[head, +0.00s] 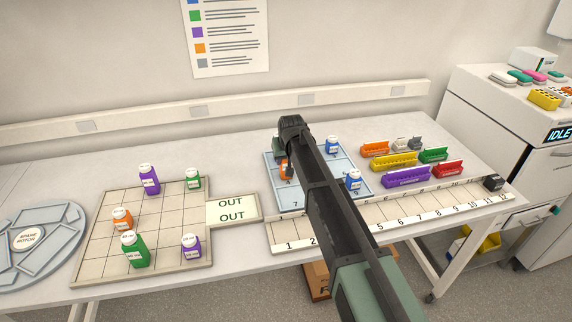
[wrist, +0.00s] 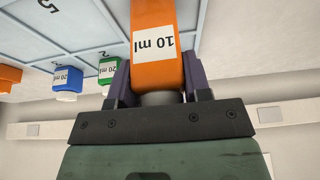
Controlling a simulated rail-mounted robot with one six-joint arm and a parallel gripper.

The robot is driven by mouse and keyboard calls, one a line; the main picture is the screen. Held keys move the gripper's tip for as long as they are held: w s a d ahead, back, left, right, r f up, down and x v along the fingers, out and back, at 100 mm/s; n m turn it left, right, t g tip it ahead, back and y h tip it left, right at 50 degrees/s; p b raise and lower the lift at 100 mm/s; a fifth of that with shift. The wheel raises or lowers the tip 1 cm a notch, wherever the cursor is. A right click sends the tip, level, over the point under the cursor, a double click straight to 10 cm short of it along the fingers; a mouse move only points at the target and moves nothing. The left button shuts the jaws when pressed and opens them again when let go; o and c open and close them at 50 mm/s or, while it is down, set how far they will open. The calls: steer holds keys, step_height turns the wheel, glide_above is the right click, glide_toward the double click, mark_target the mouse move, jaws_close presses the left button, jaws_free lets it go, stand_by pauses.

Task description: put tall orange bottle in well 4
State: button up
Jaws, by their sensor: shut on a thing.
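The tall orange bottle (wrist: 160,40), labelled 10 ml, is between the jaws of my gripper (wrist: 158,88) in the wrist view. The jaws are shut on it near its grey cap, and its body extends away from the gripper. In the head view my gripper (head: 280,150) is over the back left part of the blue numbered tray (head: 322,199), with a bit of the orange bottle (head: 284,170) showing beside my arm. I cannot tell whether its base touches the tray.
Two blue bottles (head: 333,145) (head: 353,180) stand on the tray's right side. A green bottle (wrist: 109,70) is close to my gripper in the wrist view. Coloured racks (head: 393,160) stand right, a numbered strip (head: 375,228) in front, and a grid mat (head: 105,255) with several bottles left.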

steer(key=o, duration=0.9)
steer(key=shift+r, duration=0.35)
steer(key=p+v, duration=1.1)
steer(key=shift+s+r, duration=0.15)
steer(key=shift+r, duration=0.1)
steer(key=s+d+m+g, duration=0.1)
steer(key=s+d, duration=0.6)
steer(key=s, duration=0.3)
steer(key=s+d+f+m+g+h, duration=0.1)
steer(key=s+d+g, duration=0.1)
steer(key=s+d, duration=0.5)
steer(key=s+d+m+g, duration=0.1)
steer(key=s+d, duration=0.6)
steer(key=s, duration=0.5)
steer(key=shift+s+d+f, duration=0.15)
steer(key=shift+s+d, duration=0.2)
